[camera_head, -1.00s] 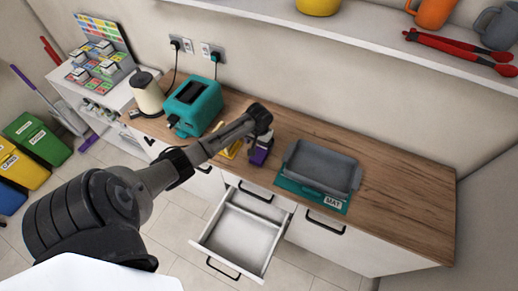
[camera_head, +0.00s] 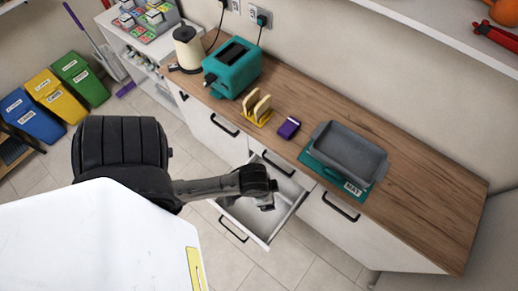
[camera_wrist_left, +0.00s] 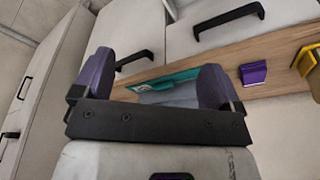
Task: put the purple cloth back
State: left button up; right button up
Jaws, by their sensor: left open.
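The purple cloth (camera_head: 288,127) is a small folded block lying on the wooden counter, between the yellow toast rack and the grey tray. It also shows at the right in the left wrist view (camera_wrist_left: 253,73). The drawer (camera_head: 286,223) below the counter is pulled open; the part of its inside that shows looks empty, and my arm hides the rest. My left gripper (camera_head: 267,207) is over the open drawer, lower than the counter and apart from the cloth. In the left wrist view its purple fingers (camera_wrist_left: 157,65) are spread with nothing between them. My right gripper is not in view.
A yellow toast rack (camera_head: 257,115) stands left of the cloth, with a teal toaster (camera_head: 232,67) and cream kettle (camera_head: 188,48) beyond. A grey tray (camera_head: 349,151) sits on a teal mat (camera_head: 322,173) at the right. The counter's right end is clear.

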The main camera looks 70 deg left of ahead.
pick_arm(q)
jog(key=shift+m+t, duration=0.3)
jog(key=shift+t, duration=0.1)
jog(key=s+d+r, duration=0.2)
jog(key=s+r, duration=0.1)
jog(key=shift+s+d+r, duration=0.15)
jog(key=shift+d+r, duration=0.1)
jog(key=shift+r, duration=0.05)
